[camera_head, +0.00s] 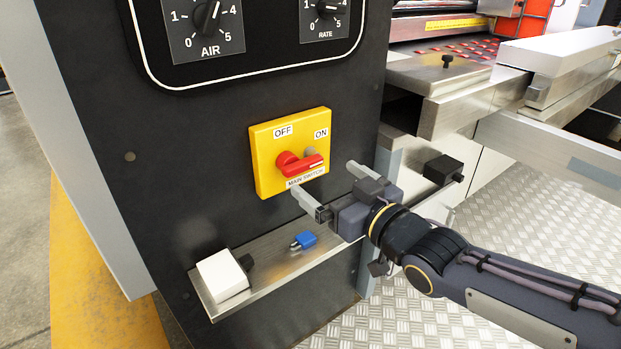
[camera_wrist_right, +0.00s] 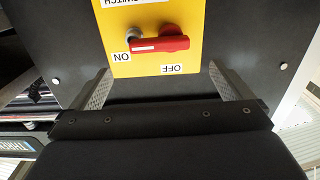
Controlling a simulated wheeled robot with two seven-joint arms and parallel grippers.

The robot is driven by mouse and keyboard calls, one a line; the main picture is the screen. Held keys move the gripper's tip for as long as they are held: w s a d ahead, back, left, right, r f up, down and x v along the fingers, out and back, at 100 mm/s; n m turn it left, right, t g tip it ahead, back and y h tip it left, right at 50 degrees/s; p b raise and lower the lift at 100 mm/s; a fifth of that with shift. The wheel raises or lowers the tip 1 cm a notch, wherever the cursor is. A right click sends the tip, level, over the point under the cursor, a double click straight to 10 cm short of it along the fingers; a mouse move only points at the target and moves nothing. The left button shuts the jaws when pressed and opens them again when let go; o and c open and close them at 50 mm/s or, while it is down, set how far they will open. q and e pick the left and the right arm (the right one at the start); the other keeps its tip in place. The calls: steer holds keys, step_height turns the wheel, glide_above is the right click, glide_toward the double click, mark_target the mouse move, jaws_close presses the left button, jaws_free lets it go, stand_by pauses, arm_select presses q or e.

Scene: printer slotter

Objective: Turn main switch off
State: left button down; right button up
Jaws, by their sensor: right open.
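The main switch is a red rotary handle (camera_head: 303,164) on a yellow plate (camera_head: 263,172) fixed to the black machine panel. The handle lies roughly level, its white-marked end on the ON side. It also shows in the right wrist view as a red handle (camera_wrist_right: 165,43) on the yellow plate (camera_wrist_right: 118,68), upside down, with the white mark toward ON. My right gripper (camera_head: 326,180) is open and empty, just in front of and below the switch. Its fingers are spread wide, apart from the handle. My left gripper is not in view.
Below the switch is a metal ledge (camera_head: 275,266) bearing a white block (camera_head: 222,275), a blue padlock-like item (camera_head: 304,240) and a black block (camera_head: 443,169). AIR (camera_head: 207,20) and RATE (camera_head: 326,10) dials sit above. Metal rails (camera_head: 475,103) lie to the right.

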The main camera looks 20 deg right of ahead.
mark_target(306, 165)
steer(key=b+x, duration=0.1)
steer(key=x, duration=0.5)
steer(key=shift+c, duration=0.5)
steer(key=c, duration=0.9)
